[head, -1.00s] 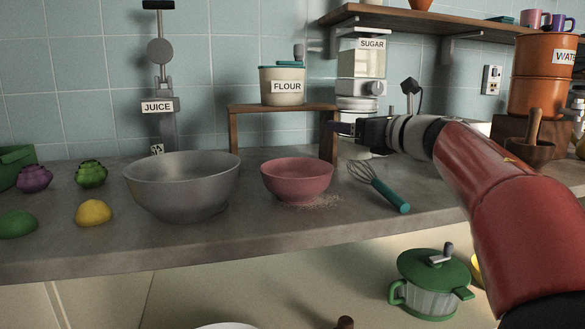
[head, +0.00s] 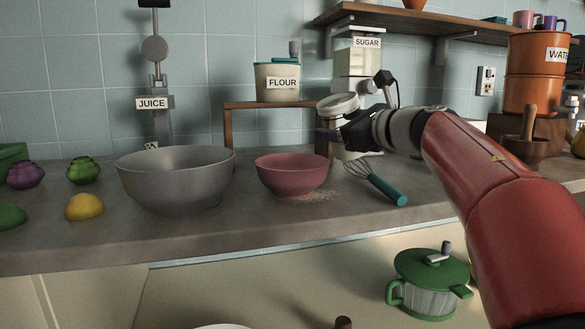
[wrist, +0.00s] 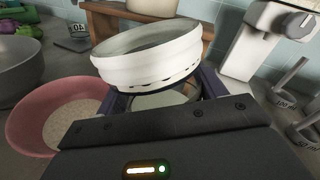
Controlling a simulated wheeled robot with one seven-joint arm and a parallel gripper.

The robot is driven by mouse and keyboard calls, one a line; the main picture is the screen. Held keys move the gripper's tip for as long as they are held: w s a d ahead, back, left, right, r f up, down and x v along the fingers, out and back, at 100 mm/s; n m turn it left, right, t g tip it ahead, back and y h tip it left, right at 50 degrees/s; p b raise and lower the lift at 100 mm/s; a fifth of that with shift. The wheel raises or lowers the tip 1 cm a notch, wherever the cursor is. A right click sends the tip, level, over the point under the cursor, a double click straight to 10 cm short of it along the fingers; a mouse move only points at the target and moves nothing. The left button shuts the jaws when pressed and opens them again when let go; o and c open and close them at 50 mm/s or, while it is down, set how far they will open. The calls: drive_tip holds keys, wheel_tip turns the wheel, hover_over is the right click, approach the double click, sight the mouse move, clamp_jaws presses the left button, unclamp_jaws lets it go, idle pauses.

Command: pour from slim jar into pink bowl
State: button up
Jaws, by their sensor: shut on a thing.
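The slim jar (head: 338,106) is a clear vessel with a wide white rim and open mouth. My gripper (head: 330,135) is shut on it and holds it above the counter, up and right of the pink bowl. In the wrist view the jar (wrist: 150,62) sits between my fingers (wrist: 165,98), tilted, its mouth facing up and toward the left. Its contents cannot be made out. The pink bowl (head: 292,176) stands upright on the counter. In the wrist view the bowl (wrist: 30,128) shows pale grainy stuff inside, and the jar is beside it, not over it.
Pale grains (head: 318,195) lie on the counter by the bowl's right side. A whisk (head: 385,188) lies right of it, and a large grey bowl (head: 175,182) stands close on its left. A small wooden stand (head: 228,125) with a flour canister (head: 278,82) and a sugar dispenser (head: 357,62) are behind.

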sight(325, 119)
drive_tip(key=shift+s+a+n+b, duration=0.3)
drive_tip(key=shift+a+n+b, duration=0.15)
drive_tip(key=shift+n, duration=0.25)
drive_tip(key=shift+s+a+n+b, duration=0.25)
drive_tip(key=shift+a+n+b, duration=0.15)
drive_tip(key=shift+n, duration=0.3)
drive_tip(key=shift+r, duration=0.3)
drive_tip(key=shift+r+n+h+p, duration=0.3)
drive_tip(key=shift+r+n+p, duration=0.05)
drive_tip(key=shift+n, duration=0.45)
drive_tip(key=shift+f+n+b, duration=0.2)
drive_tip(key=shift+n+b, duration=0.4)
drive_tip(key=shift+n, duration=0.2)
drive_tip(key=shift+f+n+b, duration=0.45)
drive_tip(key=shift+n+b, duration=0.25)
drive_tip(key=shift+b, duration=0.15)
drive_tip(key=shift+a+r+n+h, duration=0.1)
drive_tip(key=shift+r+n+h, duration=0.4)
drive_tip(key=shift+n, duration=0.3)
drive_tip(key=shift+s+a+r+n, duration=0.25)
drive_tip(key=shift+a+n, duration=0.1)
drive_tip(key=shift+a, duration=0.1)
drive_tip(key=shift+s+a+r+n, duration=0.25)
drive_tip(key=shift+a+n, duration=0.1)
drive_tip(key=shift+a, duration=0.05)
idle(0.4)
drive_tip(key=shift+s+a+f+n+t+h+b, duration=0.2)
drive_tip(key=shift+f+n+t+h+b, duration=0.15)
drive_tip(key=shift+n+b, duration=0.4)
idle(0.8)
